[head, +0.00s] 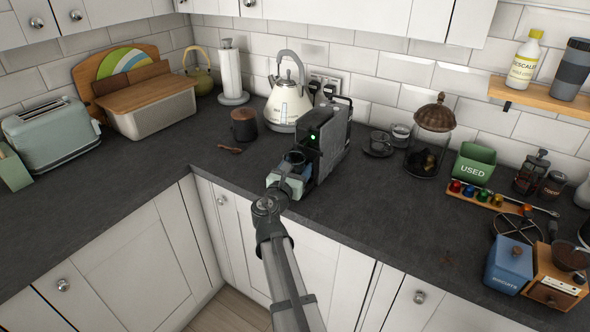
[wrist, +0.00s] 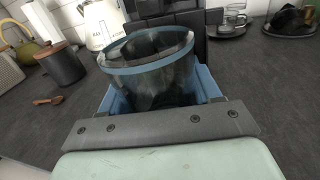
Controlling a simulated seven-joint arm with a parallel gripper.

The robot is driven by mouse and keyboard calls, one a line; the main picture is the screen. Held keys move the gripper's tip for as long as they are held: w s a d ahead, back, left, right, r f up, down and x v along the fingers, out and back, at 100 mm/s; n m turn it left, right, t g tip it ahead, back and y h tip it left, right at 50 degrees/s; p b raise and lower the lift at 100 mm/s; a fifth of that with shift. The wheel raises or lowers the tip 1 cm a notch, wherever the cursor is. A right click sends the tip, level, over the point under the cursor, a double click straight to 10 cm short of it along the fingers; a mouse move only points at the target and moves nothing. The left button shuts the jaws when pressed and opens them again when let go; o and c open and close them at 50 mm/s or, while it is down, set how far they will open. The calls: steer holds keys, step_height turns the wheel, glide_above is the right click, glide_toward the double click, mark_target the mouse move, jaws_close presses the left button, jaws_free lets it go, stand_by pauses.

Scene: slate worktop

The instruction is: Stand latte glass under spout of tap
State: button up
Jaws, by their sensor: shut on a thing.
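The latte glass (wrist: 150,75), clear and smoky with a blue rim, stands open end up between the blue jaws of my gripper (wrist: 163,97). My gripper is shut on it. In the head view the glass (head: 293,158) shows as a dark rim just beyond my gripper (head: 288,172), at the near left side of a black machine (head: 325,138) with a green light. The machine also fills the top middle of the wrist view (wrist: 195,22), close behind the glass. The spout of the tap cannot be made out. The base of the glass is hidden, so I cannot tell whether it rests on anything.
A dark canister (head: 244,125), a wooden scoop (head: 229,149) and a cream kettle (head: 289,102) stand left of and behind the machine. Glass cups (head: 379,143) and a lidded jar (head: 429,140) stand to its right. The worktop at front left is clear.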

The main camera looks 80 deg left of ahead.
steer(key=shift+f, duration=0.2)
stand_by(0.6)
steer(key=o, duration=1.3)
steer(key=shift+o, duration=0.2)
steer(key=shift+d, duration=0.1)
steer(key=v, duration=0.9)
steer(key=shift+s+d, duration=0.3)
stand_by(0.3)
